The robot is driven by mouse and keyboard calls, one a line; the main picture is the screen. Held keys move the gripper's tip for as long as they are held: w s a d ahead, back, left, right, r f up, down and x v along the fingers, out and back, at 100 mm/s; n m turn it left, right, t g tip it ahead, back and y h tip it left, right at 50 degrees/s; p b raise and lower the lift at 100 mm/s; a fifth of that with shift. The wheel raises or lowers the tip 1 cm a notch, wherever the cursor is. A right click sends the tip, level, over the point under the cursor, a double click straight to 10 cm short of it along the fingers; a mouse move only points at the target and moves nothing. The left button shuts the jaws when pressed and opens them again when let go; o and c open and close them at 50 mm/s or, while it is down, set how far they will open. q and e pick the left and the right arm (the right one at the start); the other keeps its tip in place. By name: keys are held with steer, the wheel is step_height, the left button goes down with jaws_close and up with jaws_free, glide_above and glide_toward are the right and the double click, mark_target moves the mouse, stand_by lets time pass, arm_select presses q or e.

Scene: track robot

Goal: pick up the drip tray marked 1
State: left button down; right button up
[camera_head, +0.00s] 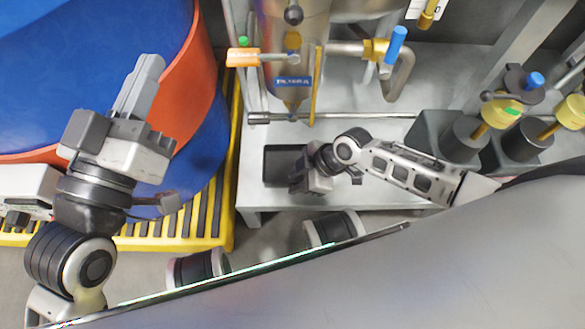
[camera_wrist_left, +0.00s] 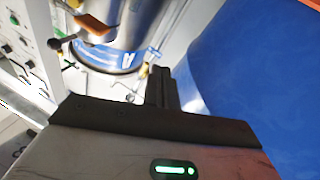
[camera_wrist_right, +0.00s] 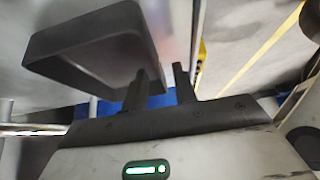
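A black rectangular drip tray (camera_head: 279,158) lies on the grey metal shelf below the steel vessel. No number on it can be read. In the right wrist view the tray (camera_wrist_right: 92,45) fills the upper left, tilted in the picture. My right gripper (camera_head: 298,182) is at the tray's right side and hides part of it. In its wrist view the right gripper (camera_wrist_right: 163,85) has its fingers apart, one overlapping the tray's near corner; I cannot tell whether they touch it. My left gripper (camera_head: 143,82) is far left, over the blue drum, with its fingers together and empty.
A large blue drum (camera_head: 85,70) with an orange band stands on a yellow slatted pallet (camera_head: 190,222) at left. A steel vessel (camera_head: 293,50) and a horizontal rod (camera_head: 390,115) are above the tray. Dark blocks with yellow-handled valves (camera_head: 500,110) stand at right.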

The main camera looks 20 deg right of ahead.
steer(key=shift+a, duration=0.1)
jaws_close()
